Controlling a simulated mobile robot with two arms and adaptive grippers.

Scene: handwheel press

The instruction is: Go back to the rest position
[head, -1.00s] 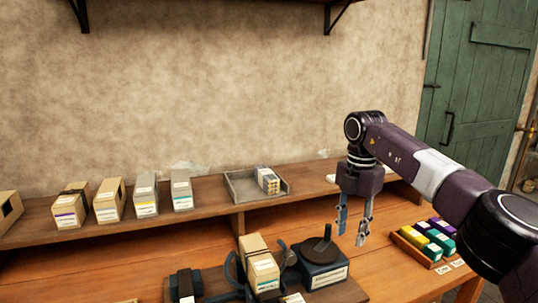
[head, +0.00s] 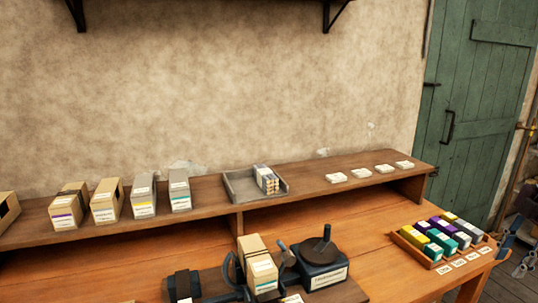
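My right gripper (head: 508,264) shows at the far right edge, beyond the right end of the workbench. Its two fingers, one blue and one grey, stand apart with nothing between them. Most of the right arm is out of the picture. My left gripper and arm are not in view.
The workbench (head: 350,222) carries a wooden tray (head: 410,246) of coloured boxes near the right gripper. The dark handwheel press (head: 320,262) and a tan box (head: 262,270) stand at front centre. The raised shelf (head: 310,190) holds boxes, a grey tray (head: 240,187) and white cards.

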